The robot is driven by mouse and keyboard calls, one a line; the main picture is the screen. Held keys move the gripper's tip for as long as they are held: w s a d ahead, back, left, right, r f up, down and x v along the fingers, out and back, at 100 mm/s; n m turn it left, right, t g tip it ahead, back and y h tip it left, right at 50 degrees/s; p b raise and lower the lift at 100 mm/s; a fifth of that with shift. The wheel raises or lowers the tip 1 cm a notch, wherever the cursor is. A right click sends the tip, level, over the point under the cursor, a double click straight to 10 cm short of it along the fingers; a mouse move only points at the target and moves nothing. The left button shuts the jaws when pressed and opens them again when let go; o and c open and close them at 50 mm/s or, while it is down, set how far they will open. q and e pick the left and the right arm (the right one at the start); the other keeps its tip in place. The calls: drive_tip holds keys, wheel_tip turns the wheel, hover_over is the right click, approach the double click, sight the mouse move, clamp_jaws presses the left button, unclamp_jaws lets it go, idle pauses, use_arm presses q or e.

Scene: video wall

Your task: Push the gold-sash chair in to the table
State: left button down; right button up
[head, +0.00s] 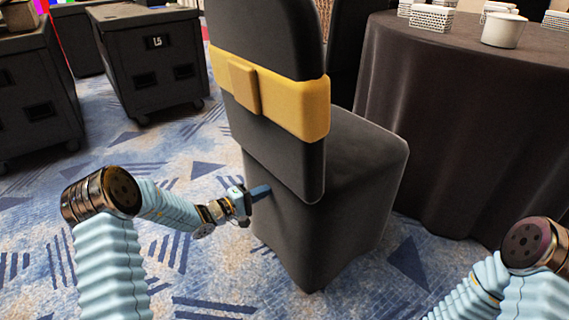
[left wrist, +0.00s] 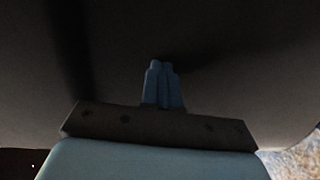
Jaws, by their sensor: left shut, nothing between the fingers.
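The gold-sash chair (head: 345,165) stands in the middle of the head view, covered in dark cloth, with a gold band (head: 300,105) around its back. Its seat faces right, toward a round table (head: 440,120) under a dark cloth. A gap of carpet shows between the seat's front and the tablecloth. My left gripper (head: 262,190) is shut and empty at the rear of the chair, low on the back. In the left wrist view the closed fingers (left wrist: 162,82) point at dark cloth that fills the picture; whether they touch it I cannot tell. My right gripper is out of view.
Black wheeled cases (head: 150,60) stand at the upper left. A white pot (head: 503,30) and small patterned boxes (head: 432,19) are on the table. Another dark chair (head: 347,45) is partly hidden behind the gold-sash one. Blue patterned carpet is clear at left.

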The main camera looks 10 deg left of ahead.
sight(289, 224)
use_arm(q)
drive_tip(key=shift+x, duration=5.85)
drive_tip(key=v, duration=1)
drive_tip(key=shift+a, duration=0.15)
drive_tip(key=shift+s, duration=0.1)
drive_tip(key=s+d+f+g, duration=0.1)
drive_tip(key=s+d+f, duration=0.1)
drive_tip(key=s+d+f+g, duration=0.2)
drive_tip(key=f, duration=0.1)
drive_tip(key=s+d+f+m+g, duration=0.1)
drive_tip(key=s+d+f+g, duration=0.1)
drive_tip(key=shift+s+f, duration=0.1)
drive_tip(key=shift+f, duration=0.2)
drive_tip(key=s+d+f+m+g+y, duration=0.1)
drive_tip(key=s+f+m+g+y, duration=0.15)
drive_tip(key=s+f, duration=0.5)
drive_tip(key=s+d+f+m+g+y, duration=0.1)
drive_tip(key=s+f+m+g+y, duration=0.2)
drive_tip(key=s, duration=0.8)
drive_tip(key=s+d+f+m+g+y, duration=0.1)
drive_tip(key=s+f+g+y, duration=0.15)
drive_tip(key=s+f, duration=0.6)
wheel_tip(289, 224, up, 19)
drive_tip(key=s+p, duration=0.1)
drive_tip(key=p, duration=1.7)
drive_tip(key=shift+s+d+r, duration=0.2)
drive_tip(key=shift+s+d, duration=0.1)
drive_tip(key=shift+s, duration=0.05)
drive_tip(key=shift+m, duration=0.25)
